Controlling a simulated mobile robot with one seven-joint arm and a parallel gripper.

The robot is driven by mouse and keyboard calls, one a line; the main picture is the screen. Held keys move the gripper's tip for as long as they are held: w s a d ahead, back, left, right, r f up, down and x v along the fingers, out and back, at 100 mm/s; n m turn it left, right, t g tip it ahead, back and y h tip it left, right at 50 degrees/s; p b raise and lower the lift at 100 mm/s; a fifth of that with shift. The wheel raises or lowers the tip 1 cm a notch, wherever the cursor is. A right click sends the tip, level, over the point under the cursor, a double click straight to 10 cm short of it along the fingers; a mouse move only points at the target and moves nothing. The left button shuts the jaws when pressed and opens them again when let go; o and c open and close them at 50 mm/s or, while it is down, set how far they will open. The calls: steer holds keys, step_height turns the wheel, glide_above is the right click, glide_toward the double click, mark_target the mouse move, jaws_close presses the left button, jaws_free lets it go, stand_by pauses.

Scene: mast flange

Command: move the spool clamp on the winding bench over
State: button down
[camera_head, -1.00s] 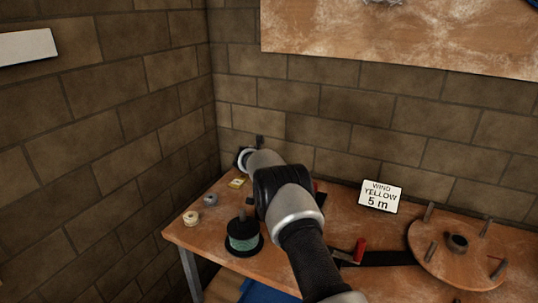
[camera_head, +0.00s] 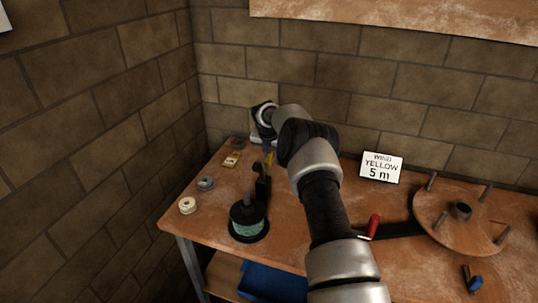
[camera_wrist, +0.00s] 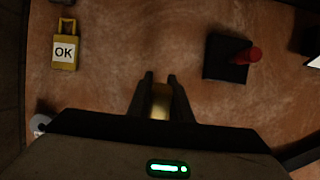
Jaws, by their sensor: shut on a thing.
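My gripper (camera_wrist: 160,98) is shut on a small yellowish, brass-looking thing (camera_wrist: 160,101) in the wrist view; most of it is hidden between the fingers. In the head view my gripper (camera_head: 268,152) is low over the back left of the winding bench (camera_head: 200,222), with a bit of yellow at its tips. A black upright piece (camera_head: 262,187) stands behind the green-thread spool (camera_head: 247,225). A black block with a red knob (camera_wrist: 230,58) lies to the gripper's right in the wrist view. I cannot tell which of these is the spool clamp.
A yellow OK tag (camera_wrist: 64,46) lies left of the fingers. Two small reels, grey (camera_head: 205,183) and cream (camera_head: 187,205), sit near the left edge. A sign (camera_head: 381,167) and a pegged wheel (camera_head: 461,217) stand right, past a red handle (camera_head: 373,225). Brick walls close the corner.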

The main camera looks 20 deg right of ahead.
mark_target(268, 160)
steer(key=shift+f, duration=0.1)
stand_by(0.3)
steer(key=c, duration=1.6)
jaws_free()
steer(key=b+v, duration=0.1)
steer(key=v, duration=1.6)
steer(key=shift+r, duration=0.2)
